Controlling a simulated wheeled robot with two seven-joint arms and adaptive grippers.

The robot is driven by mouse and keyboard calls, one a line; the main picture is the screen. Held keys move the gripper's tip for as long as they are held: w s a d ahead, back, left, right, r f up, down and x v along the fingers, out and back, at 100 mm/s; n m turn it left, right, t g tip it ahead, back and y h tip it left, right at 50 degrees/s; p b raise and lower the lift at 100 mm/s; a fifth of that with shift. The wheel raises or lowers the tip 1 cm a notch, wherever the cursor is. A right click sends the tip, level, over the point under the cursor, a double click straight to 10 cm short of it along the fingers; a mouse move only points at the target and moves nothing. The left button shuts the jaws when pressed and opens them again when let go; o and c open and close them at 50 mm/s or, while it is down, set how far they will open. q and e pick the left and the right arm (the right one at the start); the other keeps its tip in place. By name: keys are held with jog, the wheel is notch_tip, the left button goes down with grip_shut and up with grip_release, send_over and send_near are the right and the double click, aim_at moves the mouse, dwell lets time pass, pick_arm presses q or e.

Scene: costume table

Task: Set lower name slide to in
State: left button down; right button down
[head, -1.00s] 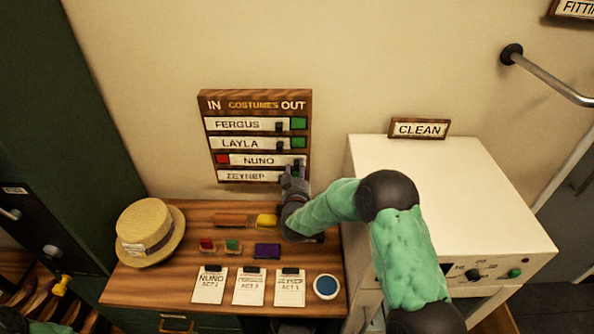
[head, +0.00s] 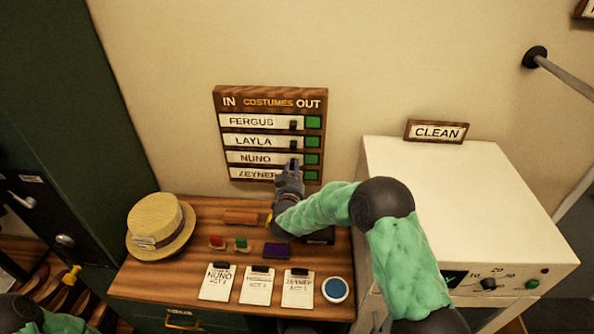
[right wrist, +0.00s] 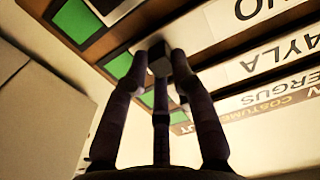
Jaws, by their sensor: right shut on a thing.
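The wooden name board (head: 220,130) hangs on the wall, with IN at its left and OUT at its right. The FERGUS slide (head: 255,121), LAYLA slide (head: 255,141), NUNO slide (head: 256,158) and partly covered ZEYNEP slide (head: 256,174) all sit to the left, with green squares at their right. My right gripper (head: 292,165) is at the right end of the NUNO slide. In the right wrist view, my right gripper (right wrist: 160,58) is shut on a dark knob (right wrist: 159,62), apparently the NUNO slide's.
A wooden desk (head: 190,270) below the board holds a straw hat (head: 158,222), clipboards (head: 259,287), small coloured blocks and a blue round pad (head: 335,290). A white machine (head: 460,190) with a CLEAN sign (head: 436,131) stands right of my arm.

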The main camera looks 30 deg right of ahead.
jog(key=c, duration=1.1)
grip_release()
jog(key=shift+w+a+r, duration=0.15)
jog(key=shift+a+r, duration=0.05)
jog(key=shift+a, duration=0.1)
jog(key=shift+a+f, duration=0.1)
jog(key=shift+f, duration=0.05)
jog(key=shift+w, duration=0.1)
jog(key=shift+a, duration=0.1)
jog(key=v, duration=1.2)
jog(key=shift+d, duration=0.2)
